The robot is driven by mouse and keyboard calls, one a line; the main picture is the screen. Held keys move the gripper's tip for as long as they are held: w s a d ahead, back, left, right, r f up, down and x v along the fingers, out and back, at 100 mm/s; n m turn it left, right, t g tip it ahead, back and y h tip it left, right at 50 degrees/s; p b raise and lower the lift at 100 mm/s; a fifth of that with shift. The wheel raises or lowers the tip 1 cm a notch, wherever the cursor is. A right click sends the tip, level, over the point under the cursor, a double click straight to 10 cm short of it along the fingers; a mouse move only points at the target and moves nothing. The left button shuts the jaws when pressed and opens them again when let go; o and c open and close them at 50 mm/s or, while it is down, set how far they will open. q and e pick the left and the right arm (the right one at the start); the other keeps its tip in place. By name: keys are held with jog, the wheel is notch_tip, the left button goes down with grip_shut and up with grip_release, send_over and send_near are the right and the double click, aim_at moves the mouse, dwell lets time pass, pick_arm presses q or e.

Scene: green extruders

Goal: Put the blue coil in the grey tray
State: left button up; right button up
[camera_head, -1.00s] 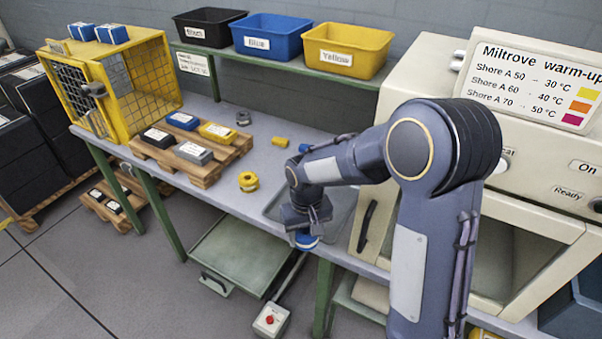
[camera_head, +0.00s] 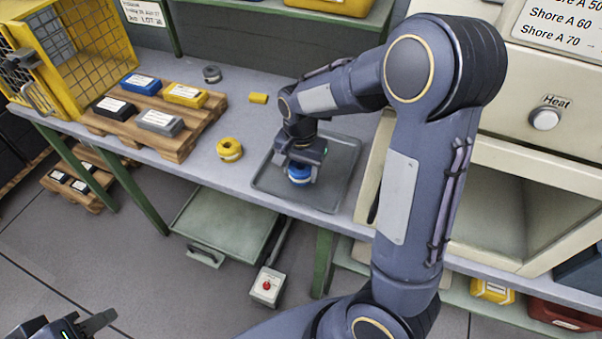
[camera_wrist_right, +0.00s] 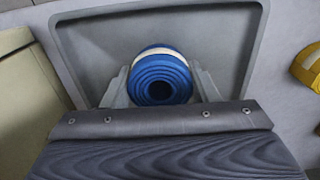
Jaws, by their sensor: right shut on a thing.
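The blue coil (camera_head: 299,173) has a white band and is held by my right gripper (camera_head: 303,165) above the inside of the grey tray (camera_head: 342,177) on the bench. In the right wrist view the coil (camera_wrist_right: 160,75) sits between the two fingers (camera_wrist_right: 161,90), with the tray floor (camera_wrist_right: 90,50) behind it. I cannot tell whether the coil touches the tray floor. My left gripper (camera_head: 78,324) is at the bottom left, away from the bench and only partly in view; its opening is not clear.
A yellow coil (camera_head: 230,150) stands left of the tray, with a small yellow piece (camera_head: 258,98) and a grey coil (camera_head: 212,74) further back. A pallet (camera_head: 178,147) with labelled blocks and a yellow cage (camera_head: 75,60) are at left. A cream oven (camera_head: 480,165) stands at right.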

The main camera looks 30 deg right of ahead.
notch_tip(320, 180, down, 2)
jog(key=shift+f, duration=0.15)
jog(key=o, duration=1)
